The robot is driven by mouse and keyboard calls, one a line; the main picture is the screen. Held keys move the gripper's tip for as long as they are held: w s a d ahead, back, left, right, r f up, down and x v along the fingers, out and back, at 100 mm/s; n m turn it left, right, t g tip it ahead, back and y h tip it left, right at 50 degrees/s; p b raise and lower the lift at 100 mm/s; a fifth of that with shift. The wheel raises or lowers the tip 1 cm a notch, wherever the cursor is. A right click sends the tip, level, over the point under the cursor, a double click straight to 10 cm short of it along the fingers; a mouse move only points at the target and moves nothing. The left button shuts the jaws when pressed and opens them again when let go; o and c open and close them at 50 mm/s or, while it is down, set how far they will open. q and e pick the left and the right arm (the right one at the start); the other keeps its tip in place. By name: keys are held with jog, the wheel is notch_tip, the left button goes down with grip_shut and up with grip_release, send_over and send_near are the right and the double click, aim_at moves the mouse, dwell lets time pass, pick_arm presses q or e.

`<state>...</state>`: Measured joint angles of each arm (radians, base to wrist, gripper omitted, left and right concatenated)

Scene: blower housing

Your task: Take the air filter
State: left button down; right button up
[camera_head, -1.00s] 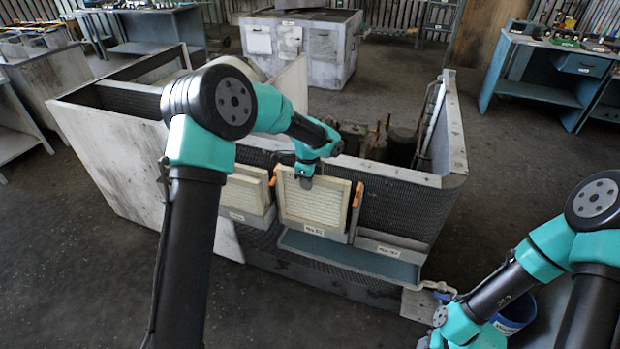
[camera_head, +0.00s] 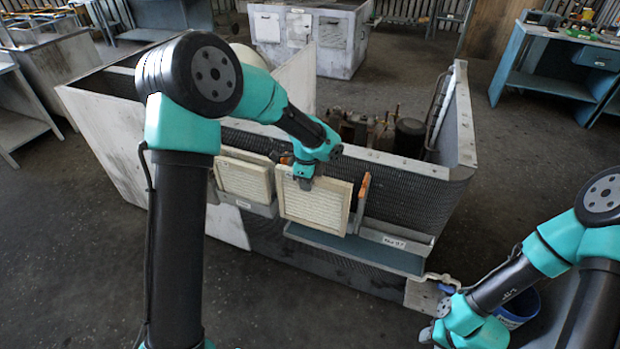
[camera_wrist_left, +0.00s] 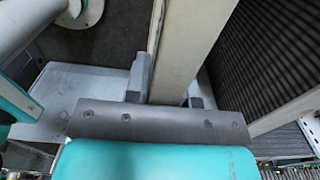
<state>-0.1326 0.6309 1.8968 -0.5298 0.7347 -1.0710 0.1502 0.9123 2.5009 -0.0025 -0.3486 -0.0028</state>
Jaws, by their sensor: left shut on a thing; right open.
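The air filter (camera_head: 315,207), a cream pleated panel in a pale frame, hangs upright in front of the mesh wall of the blower housing (camera_head: 400,195). My left gripper (camera_head: 304,183) is shut on its top edge. In the left wrist view, the filter (camera_wrist_left: 190,45) runs between the two fingers of my left gripper (camera_wrist_left: 168,88). Whether its lower edge still touches the holder behind it is hard to tell. My right gripper (camera_head: 437,335) is open and empty at the bottom right, low and away from the filter.
A second similar filter (camera_head: 243,180) sits just left of the held one. An orange clip (camera_head: 363,188) stands at the right, beside a blue-grey shelf (camera_head: 355,250) under the filter. A blue bucket (camera_head: 518,308) is behind my right arm. The floor in front is clear.

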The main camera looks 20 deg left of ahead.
pick_arm(q)
jog(key=s, duration=0.6)
jog(key=shift+s+a+r, duration=0.15)
jog(key=shift+s+r, duration=0.05)
jog(key=shift+r, duration=0.05)
dwell(0.3)
